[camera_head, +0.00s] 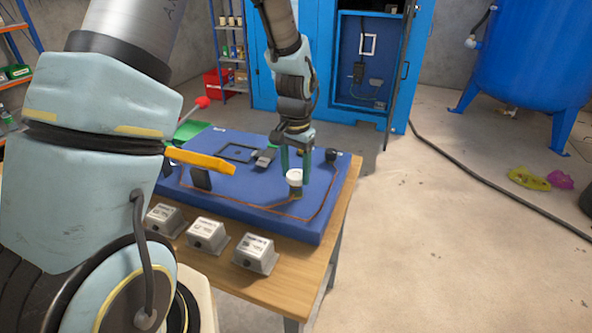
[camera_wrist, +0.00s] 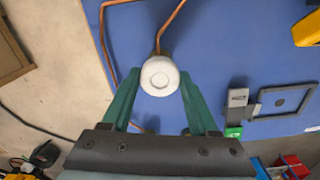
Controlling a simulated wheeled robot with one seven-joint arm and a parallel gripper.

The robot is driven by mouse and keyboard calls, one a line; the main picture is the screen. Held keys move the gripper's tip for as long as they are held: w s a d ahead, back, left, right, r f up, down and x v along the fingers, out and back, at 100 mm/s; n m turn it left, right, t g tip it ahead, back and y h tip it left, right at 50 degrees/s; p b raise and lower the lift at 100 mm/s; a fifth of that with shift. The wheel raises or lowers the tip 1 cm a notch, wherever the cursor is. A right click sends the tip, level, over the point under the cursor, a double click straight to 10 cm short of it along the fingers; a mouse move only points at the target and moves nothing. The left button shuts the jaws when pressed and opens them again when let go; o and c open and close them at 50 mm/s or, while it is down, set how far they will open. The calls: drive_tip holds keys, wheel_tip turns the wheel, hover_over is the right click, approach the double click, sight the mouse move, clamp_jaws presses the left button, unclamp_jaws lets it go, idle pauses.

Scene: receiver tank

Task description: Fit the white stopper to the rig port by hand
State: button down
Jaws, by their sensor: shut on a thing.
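The white stopper (camera_head: 294,175) is between the green fingertips of my gripper (camera_head: 296,172), above the blue board. In the wrist view the round white stopper (camera_wrist: 160,76) sits between the two fingertips (camera_wrist: 159,80), which are shut on it. I cannot tell whether the stopper is seated or just above the port.
The blue board (camera_head: 240,195) lies on a wooden table (camera_head: 318,258). Three grey boxes (camera_head: 206,235) line its front edge. A yellow-orange bar (camera_head: 200,161) and a black knob (camera_head: 331,154) are nearby. The blue cabinet (camera_head: 340,55) stands open behind. Floor at right is mostly clear.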

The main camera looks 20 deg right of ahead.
drive_tip(key=shift+f+m, duration=0.1)
drive_tip(key=shift+m, duration=0.8)
drive_tip(key=shift+c, duration=0.4)
unclamp_jaws()
